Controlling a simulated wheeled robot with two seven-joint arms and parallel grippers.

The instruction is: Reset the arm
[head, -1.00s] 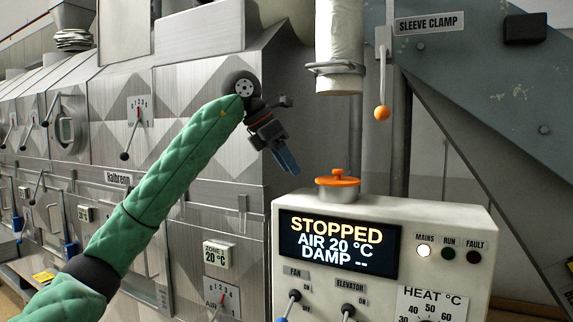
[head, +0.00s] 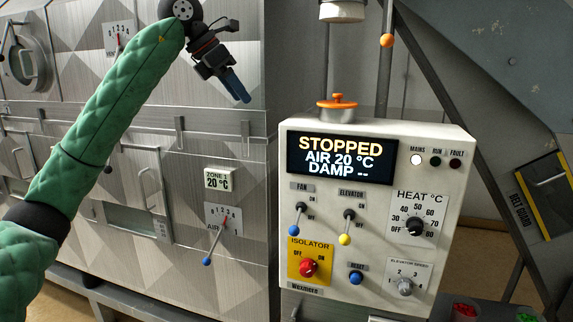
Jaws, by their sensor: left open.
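My left gripper (head: 236,86) hangs at the end of my green-sleeved arm, in front of the metal dryer wall at the upper left. It is open and empty, its blue fingers pointing down and right. It is apart from the control box (head: 455,160), up and left of it. The box screen (head: 342,157) reads STOPPED, AIR 20 °C, DAMP --. A blue RESET button (head: 356,278) sits low on the panel, right of the red ISOLATOR knob (head: 308,267). My right gripper is not in view.
An orange-topped pot-like fitting (head: 337,107) stands on the box. The FAN lever (head: 297,218) and ELEVATOR lever (head: 347,226) stick out of the panel. The AIR lever (head: 214,246) sticks out of the dryer wall. The sleeve clamp lever's orange ball (head: 387,40) hangs above. Space before the panel looks clear.

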